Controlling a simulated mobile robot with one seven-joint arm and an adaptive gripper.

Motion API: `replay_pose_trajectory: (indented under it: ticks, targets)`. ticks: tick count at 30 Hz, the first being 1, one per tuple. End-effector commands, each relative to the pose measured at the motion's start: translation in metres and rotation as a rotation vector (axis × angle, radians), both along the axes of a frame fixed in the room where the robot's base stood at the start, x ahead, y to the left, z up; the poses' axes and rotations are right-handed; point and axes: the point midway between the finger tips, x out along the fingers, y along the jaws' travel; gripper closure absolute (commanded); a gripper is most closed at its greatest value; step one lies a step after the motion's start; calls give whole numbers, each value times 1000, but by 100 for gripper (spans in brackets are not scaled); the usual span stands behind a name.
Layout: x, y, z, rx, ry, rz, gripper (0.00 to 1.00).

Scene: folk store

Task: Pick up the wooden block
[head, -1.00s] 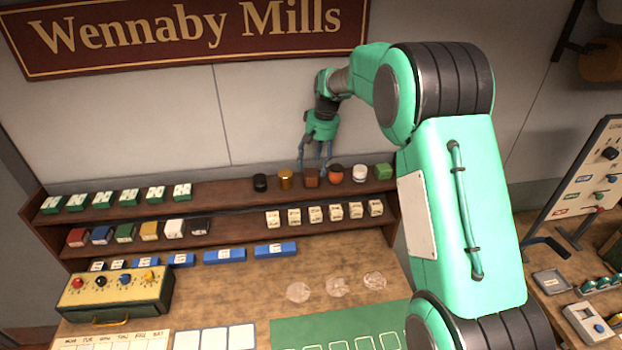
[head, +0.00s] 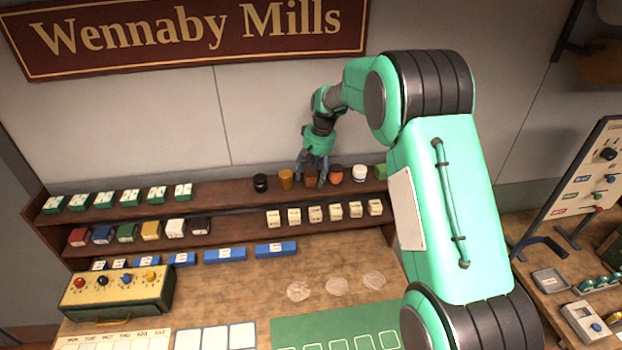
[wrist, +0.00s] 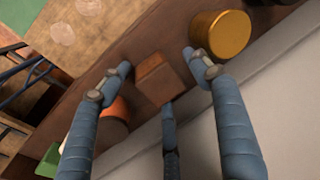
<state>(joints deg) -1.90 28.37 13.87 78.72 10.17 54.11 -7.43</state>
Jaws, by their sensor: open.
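The wooden block (head: 311,176) is a small brown cube on the top shelf, between a gold cylinder (head: 286,179) and an orange round item (head: 336,174). In the wrist view the block (wrist: 156,79) lies between the spread fingers. My gripper (head: 311,172) is open and lowered over the block. Its fingers partly hide the block in the head view. In the wrist view my gripper (wrist: 160,72) has one finger between the block and the orange item, another beside the gold cylinder. I cannot tell whether any finger touches the block.
The gold cylinder and the orange item stand close on either side. A black jar (head: 260,183), a white jar (head: 359,174) and a green block (head: 380,171) share the top shelf. The wall is close behind. Tiles (head: 315,214) line the lower shelf.

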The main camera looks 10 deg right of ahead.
Motion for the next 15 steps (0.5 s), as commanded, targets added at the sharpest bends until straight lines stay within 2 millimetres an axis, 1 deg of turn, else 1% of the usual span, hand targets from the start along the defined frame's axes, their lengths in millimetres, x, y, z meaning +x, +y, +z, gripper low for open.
replay_pose_trajectory:
  ticks: [7,9,11,12,14,15]
  targets:
    - [0,0,0,0,0,0,37]
    - [0,0,0,0,0,0,51]
    - [0,0,0,0,0,0,63]
    - [0,0,0,0,0,0,71]
    - [0,0,0,0,0,0,83]
    - [0,0,0,0,0,0,91]
